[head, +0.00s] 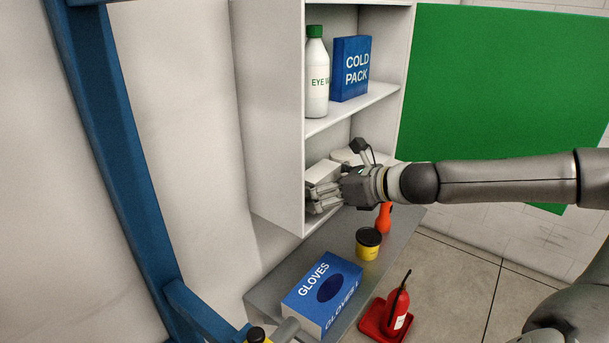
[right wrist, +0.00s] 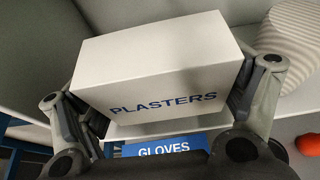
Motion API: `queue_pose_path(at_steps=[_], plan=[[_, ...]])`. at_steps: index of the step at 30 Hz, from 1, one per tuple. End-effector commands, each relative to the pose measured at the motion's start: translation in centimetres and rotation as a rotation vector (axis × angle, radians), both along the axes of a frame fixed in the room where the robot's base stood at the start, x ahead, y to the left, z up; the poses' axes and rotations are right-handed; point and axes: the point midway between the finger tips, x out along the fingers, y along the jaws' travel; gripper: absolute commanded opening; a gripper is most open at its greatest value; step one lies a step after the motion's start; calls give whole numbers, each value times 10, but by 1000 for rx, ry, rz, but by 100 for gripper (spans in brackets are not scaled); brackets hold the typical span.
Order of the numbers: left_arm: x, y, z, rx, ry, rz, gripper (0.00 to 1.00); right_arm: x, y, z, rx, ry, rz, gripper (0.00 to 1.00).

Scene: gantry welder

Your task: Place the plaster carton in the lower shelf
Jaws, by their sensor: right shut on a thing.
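The plaster carton is a white box with blue lettering. It shows in the head view (head: 322,171) at the opening of the lower shelf (head: 317,224), and large in the right wrist view (right wrist: 160,65). My right gripper (head: 325,192) is shut on it, with a finger on each side in the right wrist view (right wrist: 165,90). The carton looks slightly tilted in the head view. I cannot tell whether its underside touches the shelf board.
A whitish rounded item (head: 346,156) stands deeper in the lower shelf. The upper shelf holds an eyewash bottle (head: 317,75) and a cold pack box (head: 351,68). Below are a gloves box (head: 322,290), a yellow tub (head: 368,243) and an orange item (head: 384,218) on a grey bench.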

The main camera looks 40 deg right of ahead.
Motion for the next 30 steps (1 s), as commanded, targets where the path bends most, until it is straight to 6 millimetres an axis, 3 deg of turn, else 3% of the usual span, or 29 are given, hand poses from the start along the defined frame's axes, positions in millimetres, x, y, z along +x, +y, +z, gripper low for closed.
queue_pose_path(at_steps=[11, 30], plan=[[0, 0, 13, 0, -1, 0, 40, 14, 3, 0, 4, 2, -5, 61], [1, -1, 2, -1, -1, 1, 40, 43, 12, -8, 7, 4, -4, 61]])
